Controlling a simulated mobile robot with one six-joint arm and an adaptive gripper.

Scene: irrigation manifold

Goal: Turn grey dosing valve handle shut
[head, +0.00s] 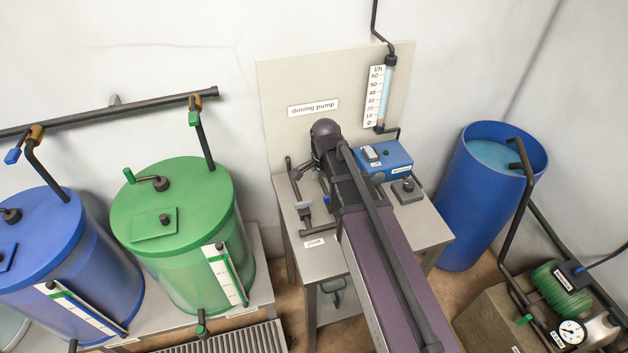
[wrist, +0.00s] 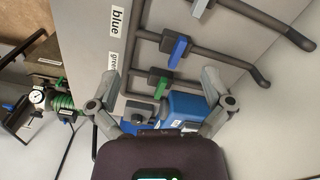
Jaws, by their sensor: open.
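The grey dosing valve handle (wrist: 199,7) is at the top edge of the wrist view, partly cut off, on a dark pipe. In the head view it sits on the bench beside the "pure" label (head: 314,243), small and left of my arm. My gripper (wrist: 160,82) is open and empty, its two grey fingers spread wide. In the wrist view the green handle (wrist: 157,84) appears between the fingertips, and the blue handle (wrist: 180,52) lies between it and the grey handle. The grey handle is outside the fingers. My arm hides much of the bench in the head view.
A blue pump box (head: 389,159) and a small dark switch box (head: 407,190) stand on the bench's right side. A backboard (head: 290,75) with a flow gauge (head: 386,95) rises behind. Green (head: 170,190) and blue tanks (head: 40,235) stand left, a blue barrel (head: 465,220) right.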

